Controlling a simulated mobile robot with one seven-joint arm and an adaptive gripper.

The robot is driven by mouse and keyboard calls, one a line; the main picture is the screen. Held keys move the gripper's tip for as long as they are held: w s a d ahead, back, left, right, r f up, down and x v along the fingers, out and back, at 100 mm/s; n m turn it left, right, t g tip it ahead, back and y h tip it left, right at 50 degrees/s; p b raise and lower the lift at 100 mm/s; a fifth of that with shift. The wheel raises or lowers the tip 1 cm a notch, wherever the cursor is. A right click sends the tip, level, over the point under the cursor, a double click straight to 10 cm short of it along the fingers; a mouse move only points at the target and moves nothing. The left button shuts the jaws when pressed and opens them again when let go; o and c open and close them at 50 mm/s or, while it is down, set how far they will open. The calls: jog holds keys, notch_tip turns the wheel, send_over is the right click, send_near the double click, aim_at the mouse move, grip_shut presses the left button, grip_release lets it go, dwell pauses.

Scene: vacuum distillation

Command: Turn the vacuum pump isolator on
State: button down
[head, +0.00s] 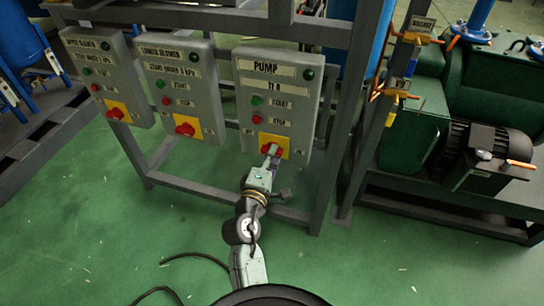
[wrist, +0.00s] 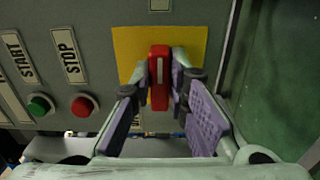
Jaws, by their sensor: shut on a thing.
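The pump control box (head: 277,93) is a grey panel labelled PUMP on a metal frame in the head view. Its isolator is a red rotary handle (wrist: 159,78) on a yellow plate (wrist: 187,42) at the lower part of the box. My gripper (wrist: 160,85) is at the isolator, its two fingers closed on either side of the red handle. In the wrist view the handle's white mark lies along its length, up and down in the picture. In the head view my gripper (head: 271,160) covers part of the handle.
A green START button (wrist: 41,105) and a red STOP button (wrist: 84,105) sit beside the plate. The lower blower box (head: 180,88) and upper blower box (head: 107,75) stand to the left. A green pump (head: 480,90) stands right. Cables lie on the open green floor.

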jog(key=shift+r, duration=0.1)
jog(key=c, duration=1.6)
grip_release()
jog(key=shift+o, duration=0.2)
